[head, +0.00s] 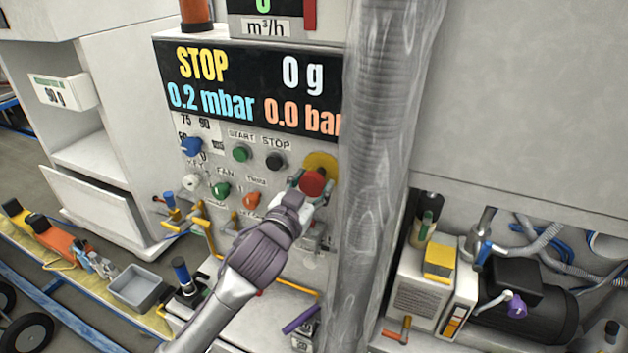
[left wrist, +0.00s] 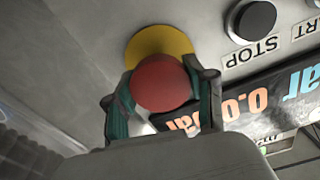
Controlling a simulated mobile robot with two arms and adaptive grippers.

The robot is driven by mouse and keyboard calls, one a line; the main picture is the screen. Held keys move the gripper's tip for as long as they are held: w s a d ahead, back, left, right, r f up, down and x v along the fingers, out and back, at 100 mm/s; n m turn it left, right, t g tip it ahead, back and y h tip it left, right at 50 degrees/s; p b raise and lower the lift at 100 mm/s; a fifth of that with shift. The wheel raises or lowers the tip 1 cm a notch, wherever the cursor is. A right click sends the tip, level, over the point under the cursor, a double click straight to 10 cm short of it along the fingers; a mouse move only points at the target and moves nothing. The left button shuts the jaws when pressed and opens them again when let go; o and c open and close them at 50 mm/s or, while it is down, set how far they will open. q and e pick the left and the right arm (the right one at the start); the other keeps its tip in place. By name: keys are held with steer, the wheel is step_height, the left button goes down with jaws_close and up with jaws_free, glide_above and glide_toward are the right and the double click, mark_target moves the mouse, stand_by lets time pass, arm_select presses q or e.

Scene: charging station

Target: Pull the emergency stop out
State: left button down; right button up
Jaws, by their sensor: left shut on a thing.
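The emergency stop is a red round button (head: 313,182) on a yellow disc (head: 322,161), on the grey control panel right of the black STOP button (head: 275,161). In the left wrist view the red button (left wrist: 161,82) sits in front of its yellow disc (left wrist: 158,41). My left gripper (head: 308,185) is at the button, and in the left wrist view its two fingers (left wrist: 161,100) are on either side of the red button, shut on it. The wrist hides the button's lower edge. My right gripper is not in view.
A large translucent ribbed hose (head: 372,150) runs vertically close to the right of the button. The display (head: 250,85) is above. A grey tray (head: 136,287) stands at lower left.

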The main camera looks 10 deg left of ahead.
arm_select(q)
steer(key=c, duration=0.8)
jaws_free()
steer(key=o, duration=0.4)
steer(key=shift+s, duration=0.2)
steer(key=s, duration=0.4)
steer(key=s+a, duration=0.1)
steer(key=s, duration=0.3)
steer(key=s+a, duration=0.1)
steer(key=s, duration=0.2)
steer(key=shift+s+a, duration=0.2)
steer(key=shift+s, duration=0.2)
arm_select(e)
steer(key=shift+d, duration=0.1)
